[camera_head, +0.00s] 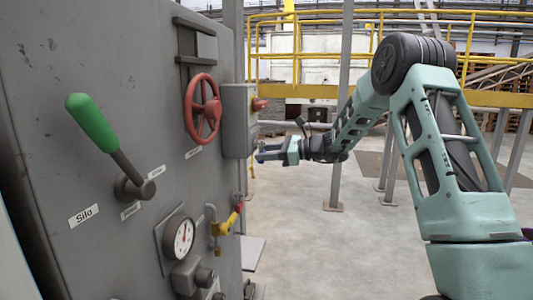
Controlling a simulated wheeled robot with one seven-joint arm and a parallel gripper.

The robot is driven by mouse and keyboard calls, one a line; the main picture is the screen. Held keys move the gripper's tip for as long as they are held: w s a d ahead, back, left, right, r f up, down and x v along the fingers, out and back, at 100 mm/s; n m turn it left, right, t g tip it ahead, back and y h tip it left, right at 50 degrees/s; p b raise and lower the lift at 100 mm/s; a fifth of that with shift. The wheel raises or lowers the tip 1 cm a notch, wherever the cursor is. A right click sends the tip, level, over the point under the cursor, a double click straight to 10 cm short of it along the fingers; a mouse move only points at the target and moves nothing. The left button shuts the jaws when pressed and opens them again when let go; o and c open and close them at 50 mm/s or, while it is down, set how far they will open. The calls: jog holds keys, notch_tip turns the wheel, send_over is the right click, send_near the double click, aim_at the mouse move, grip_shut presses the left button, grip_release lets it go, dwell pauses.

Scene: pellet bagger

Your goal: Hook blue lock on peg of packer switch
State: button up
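A grey switch box (238,120) with a red knob (259,104) is mounted at the right edge of the grey machine panel. It may be the packer switch, but no readable label shows on it. I cannot make out a peg. My gripper (266,153) is just right of and below the box, with its fingers pointing left towards the panel. The fingers are small and seen from the side, so I cannot tell whether they are open or shut. No blue lock shows clearly; something small and bluish at the fingertips is too small to identify.
Yellow railings (300,52) and grey posts stand behind.

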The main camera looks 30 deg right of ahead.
jog(key=o, duration=0.3)
jog(key=b+v, duration=0.6)
jog(key=v, duration=1.1)
jog(key=shift+s+b, duration=0.2)
jog(key=shift+b, duration=0.15)
jog(key=shift+d+r, duration=0.1)
jog(key=shift+r, duration=0.05)
